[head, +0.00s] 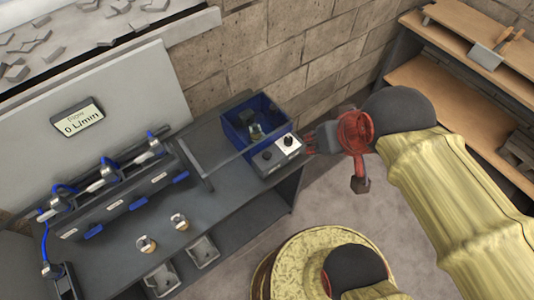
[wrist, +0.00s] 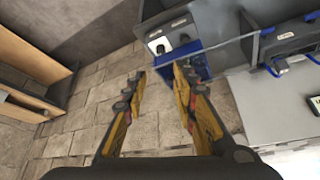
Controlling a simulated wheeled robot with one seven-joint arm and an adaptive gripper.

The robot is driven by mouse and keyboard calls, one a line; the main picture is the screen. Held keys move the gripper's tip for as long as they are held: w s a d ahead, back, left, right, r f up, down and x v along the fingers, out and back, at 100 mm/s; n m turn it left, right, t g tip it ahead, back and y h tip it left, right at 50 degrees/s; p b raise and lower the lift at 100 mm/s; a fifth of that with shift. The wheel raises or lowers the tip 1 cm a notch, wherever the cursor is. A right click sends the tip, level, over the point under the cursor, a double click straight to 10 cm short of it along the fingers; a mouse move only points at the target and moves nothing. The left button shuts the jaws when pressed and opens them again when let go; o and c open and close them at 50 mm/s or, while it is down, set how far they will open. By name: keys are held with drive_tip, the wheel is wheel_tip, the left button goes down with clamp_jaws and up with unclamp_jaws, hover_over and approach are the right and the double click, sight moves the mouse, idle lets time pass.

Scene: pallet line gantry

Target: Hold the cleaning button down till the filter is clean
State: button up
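A grey control box (head: 277,156) sits on the bench's right end, in front of a blue bin. It has two dark round controls on top, one on a white plate (head: 289,141); the labels are too small to read, so I cannot tell which is the cleaning button. The box also shows in the wrist view (wrist: 171,38). My gripper (head: 312,141) is just right of the box in the head view. In the wrist view my gripper (wrist: 158,75) is open and empty, its two yellow fingers apart. I cannot identify the filter for sure.
The blue bin (head: 236,130) holds small items. A display (head: 78,117) reads "Flow 0 L/min". A row of blue-handled valves (head: 112,176) stands along the bench. Two small brass fittings (head: 180,222) are in front. Wooden shelves (head: 440,80) stand at right.

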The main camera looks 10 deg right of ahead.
drive_tip(key=c, duration=0.6)
clamp_jaws()
idle(0.8)
